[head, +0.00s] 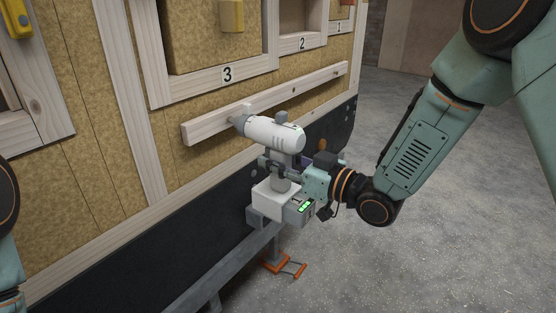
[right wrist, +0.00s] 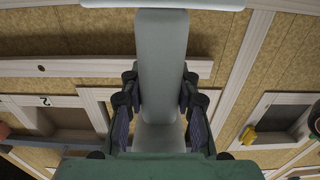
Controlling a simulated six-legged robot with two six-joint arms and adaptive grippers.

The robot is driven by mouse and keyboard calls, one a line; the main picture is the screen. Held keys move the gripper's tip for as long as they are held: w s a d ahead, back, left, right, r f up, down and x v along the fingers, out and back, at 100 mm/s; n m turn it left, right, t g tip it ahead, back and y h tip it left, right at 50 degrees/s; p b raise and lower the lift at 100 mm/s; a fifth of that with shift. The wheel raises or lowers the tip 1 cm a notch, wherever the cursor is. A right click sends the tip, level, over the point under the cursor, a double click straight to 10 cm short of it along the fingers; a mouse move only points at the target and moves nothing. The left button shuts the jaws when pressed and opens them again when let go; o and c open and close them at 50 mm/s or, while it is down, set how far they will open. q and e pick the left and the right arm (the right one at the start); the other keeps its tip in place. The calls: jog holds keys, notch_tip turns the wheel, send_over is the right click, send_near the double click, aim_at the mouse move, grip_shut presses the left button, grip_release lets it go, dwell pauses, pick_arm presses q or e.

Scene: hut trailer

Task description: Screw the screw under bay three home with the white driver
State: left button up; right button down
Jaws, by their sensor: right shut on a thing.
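The white driver (head: 272,135) is upright in the head view, its nose pointing left at the wooden rail (head: 205,126) below bay three (head: 227,74). The nose tip meets or nearly meets the rail near its left end; I cannot tell whether it touches. The screw is not visible; the nose covers that spot. My right gripper (head: 283,172) is shut on the driver's handle, above its battery block (head: 275,201). In the right wrist view, the fingers (right wrist: 160,98) close on both sides of the pale handle (right wrist: 162,50). My left gripper is out of view.
The rail has dark spots farther right (head: 293,90). Bay two (head: 302,43) and bay one (head: 340,27) lie to the right along the wall. A dark panel (head: 130,255) and a grey beam (head: 225,272) run below the driver. The concrete floor (head: 440,240) at right is open.

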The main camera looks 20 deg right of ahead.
jog(key=shift+w+a+r, duration=0.15)
jog(key=shift+w+r, duration=0.05)
jog(key=shift+w, duration=0.25)
dwell(1.0)
jog(key=shift+s, duration=0.1)
jog(key=shift+s+d+p, duration=0.3)
jog(key=shift+s+d, duration=0.05)
jog(key=shift+d, duration=0.05)
jog(key=shift+p+v, duration=0.35)
jog(key=shift+v, duration=0.6)
jog(key=w+d+p, duration=0.1)
jog(key=d+p, duration=0.3)
jog(key=d, duration=0.3)
jog(key=shift+d+f, duration=0.15)
jog(key=shift+d, duration=0.2)
